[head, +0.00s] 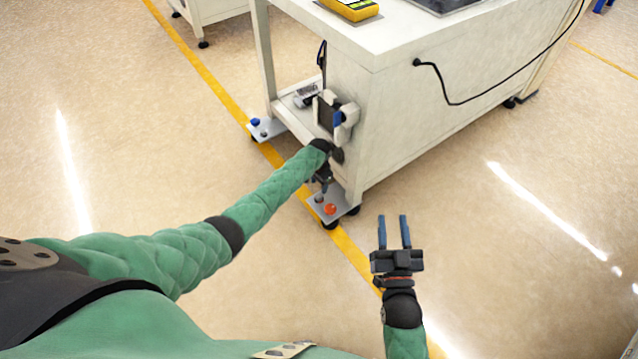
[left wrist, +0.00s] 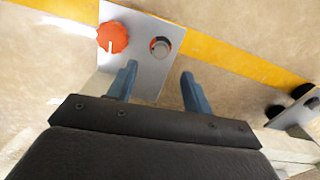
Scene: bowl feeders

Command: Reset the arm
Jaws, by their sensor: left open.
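My left arm reaches out to the corner of the white workbench (head: 390,110). My left gripper (head: 322,187) points down in front of the bench leg, partly hidden by my wrist. In the left wrist view its two blue fingers (left wrist: 157,78) are spread apart with nothing between them. Beyond them is a grey control plate (left wrist: 145,72) with a red-orange knob (left wrist: 113,37) and a dark round button (left wrist: 160,47). My right gripper (head: 392,217) is open and empty over the floor, with its blue fingers apart, to the right of the bench leg.
A second plate (head: 266,129) with a blue knob (head: 255,122) sits at the bench's other foot. A yellow device (head: 352,8) lies on the benchtop. A black cable (head: 455,101) hangs down the bench side. The floor at left and lower right is clear.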

